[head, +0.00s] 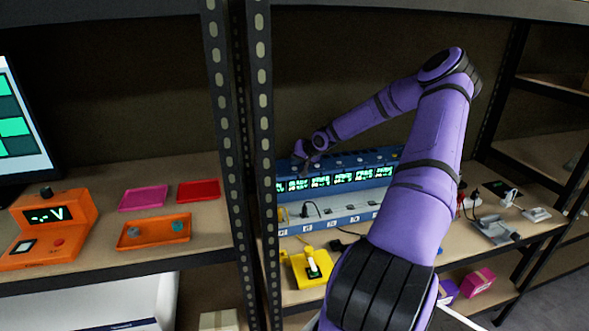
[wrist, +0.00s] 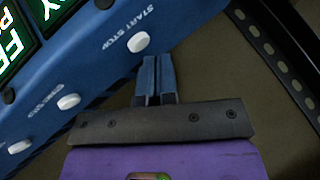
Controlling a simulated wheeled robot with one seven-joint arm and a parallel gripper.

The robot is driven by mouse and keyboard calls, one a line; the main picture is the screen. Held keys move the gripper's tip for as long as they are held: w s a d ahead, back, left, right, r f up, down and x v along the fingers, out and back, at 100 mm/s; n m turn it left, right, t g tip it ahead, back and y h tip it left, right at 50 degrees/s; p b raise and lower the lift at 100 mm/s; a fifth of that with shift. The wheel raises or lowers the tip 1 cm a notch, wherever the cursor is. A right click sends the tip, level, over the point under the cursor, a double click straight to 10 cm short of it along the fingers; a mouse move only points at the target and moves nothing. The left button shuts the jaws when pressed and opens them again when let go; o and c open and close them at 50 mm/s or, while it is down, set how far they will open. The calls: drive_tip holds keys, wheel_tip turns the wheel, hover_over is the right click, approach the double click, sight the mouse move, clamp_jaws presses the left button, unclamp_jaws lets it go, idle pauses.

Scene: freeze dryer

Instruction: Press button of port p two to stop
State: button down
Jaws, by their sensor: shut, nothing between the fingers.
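The blue freeze dryer unit (head: 350,160) stands on the right shelf with a row of green-lit displays and port sockets below. In the wrist view its blue panel (wrist: 95,75) carries a white button (wrist: 138,42) beside the label "START STOP". Two more white buttons (wrist: 68,101) sit lower left along the panel. Parts of green displays show at the top left; I cannot read which port is p two. My gripper (wrist: 156,62) is shut and empty. Its blue fingertips appear just below and right of the START STOP button; contact cannot be told. In the head view my gripper (head: 302,158) is at the unit's left end.
A perforated shelf post (head: 262,130) stands just left of the unit. A yellow device (head: 310,266) with a lever sits in front. The left shelf holds an orange meter (head: 48,228), coloured trays and a monitor (head: 25,125). My purple arm hides part of the unit.

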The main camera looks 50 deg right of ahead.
sight(296, 168)
drive_tip(key=shift+r, duration=0.2)
drive_tip(key=shift+r, duration=3)
